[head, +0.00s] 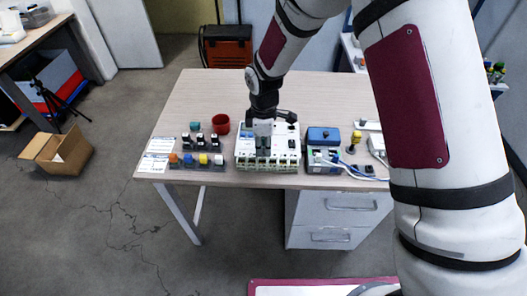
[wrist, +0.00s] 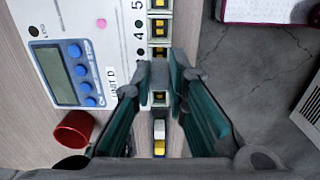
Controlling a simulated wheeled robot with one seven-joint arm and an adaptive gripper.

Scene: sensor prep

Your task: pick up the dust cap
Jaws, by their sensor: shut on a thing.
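My gripper (head: 263,147) is down over the front row of the white panel (head: 244,147) on the table. In the wrist view, the teal fingers of my gripper (wrist: 160,78) come close together over the row of ports, below the printed number 4. They are shut on a small piece there, which I take for the dust cap. The fingers hide most of it, so its shape and whether it still touches the port cannot be told. Ports with yellow inside (wrist: 159,27) show above the fingertips, and a white and yellow part (wrist: 159,140) shows between the fingers.
A red cup (head: 221,123) stands left of the panel, with several small coloured connectors (head: 203,160) in front. A blue-topped device (head: 323,136) with white cables is close on the right. The panel's display (wrist: 53,75) reads blank. Free tabletop (head: 190,90) lies behind.

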